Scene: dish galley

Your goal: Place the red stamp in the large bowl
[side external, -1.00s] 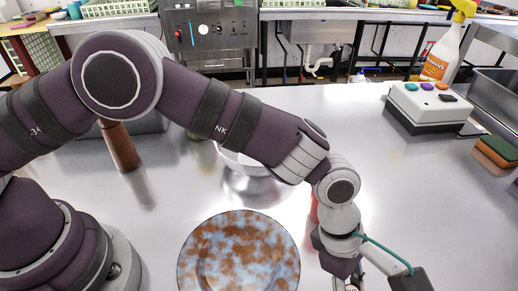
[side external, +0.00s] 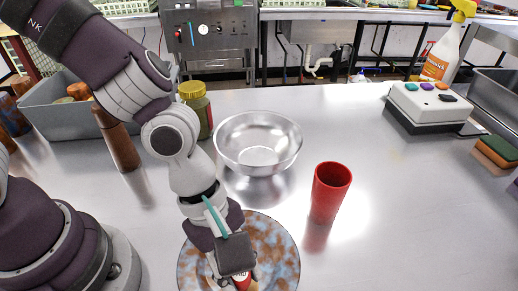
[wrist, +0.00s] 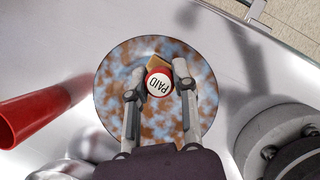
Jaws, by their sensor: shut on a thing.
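The red stamp (wrist: 159,84) shows a round white top marked PAID, with a red rim and a tan part beside it. My gripper (wrist: 160,92) is shut on it, with a finger on each side. In the side view the stamp (side external: 243,282) is mostly hidden behind my gripper (side external: 232,272), above the mottled plate. The large bowl (side external: 257,132) is shiny metal and stands empty behind the plate, apart from my gripper. Part of the bowl (wrist: 62,170) shows at the lower left of the wrist view.
A blue and brown plate (side external: 283,245) lies below my gripper. A red cup (side external: 329,195) stands right of the bowl. A green jar with a yellow lid (side external: 196,105), a brown pepper mill (side external: 118,142) and a grey bin (side external: 62,118) stand left. The table centre-right is clear.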

